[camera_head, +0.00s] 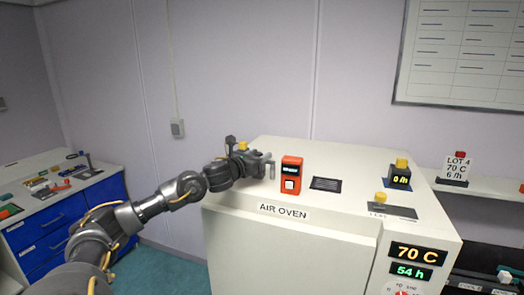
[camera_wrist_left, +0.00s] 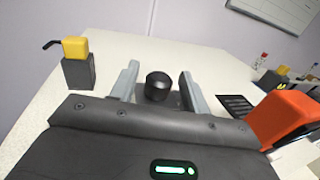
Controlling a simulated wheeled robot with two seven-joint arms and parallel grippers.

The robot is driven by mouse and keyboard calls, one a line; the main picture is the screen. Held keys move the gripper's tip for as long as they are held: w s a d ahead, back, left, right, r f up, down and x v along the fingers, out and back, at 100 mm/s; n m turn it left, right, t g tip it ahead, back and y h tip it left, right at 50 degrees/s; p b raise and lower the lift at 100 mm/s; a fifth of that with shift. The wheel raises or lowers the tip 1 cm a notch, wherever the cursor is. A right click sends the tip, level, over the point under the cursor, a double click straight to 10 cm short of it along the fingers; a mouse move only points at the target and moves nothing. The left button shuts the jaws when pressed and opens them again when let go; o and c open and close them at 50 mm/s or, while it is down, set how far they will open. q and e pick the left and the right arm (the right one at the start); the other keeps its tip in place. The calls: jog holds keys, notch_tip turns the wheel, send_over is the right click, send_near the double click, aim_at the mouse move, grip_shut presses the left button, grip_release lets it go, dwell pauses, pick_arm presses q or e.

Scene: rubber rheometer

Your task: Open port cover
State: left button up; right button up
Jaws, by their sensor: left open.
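My left gripper (camera_head: 269,165) is open over the top of the white air oven (camera_head: 345,158), left of an orange-red device. In the left wrist view its two grey fingers (camera_wrist_left: 157,82) stand on either side of a short black round knob (camera_wrist_left: 156,90), with gaps visible on both sides. The knob may belong to the port cover; no cover plate can be made out. In the head view the gripper hides the knob. My right gripper is not in view.
A dark block with a yellow top (camera_wrist_left: 77,62) stands left of the fingers. A dark timer block (camera_head: 400,176) is farther right.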

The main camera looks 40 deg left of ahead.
pick_arm(q)
jog(key=shift+w+a, duration=0.15)
jog(key=shift+w, duration=0.1)
jog(key=c, duration=0.4)
grip_shut()
jog(key=shift+f, duration=0.1)
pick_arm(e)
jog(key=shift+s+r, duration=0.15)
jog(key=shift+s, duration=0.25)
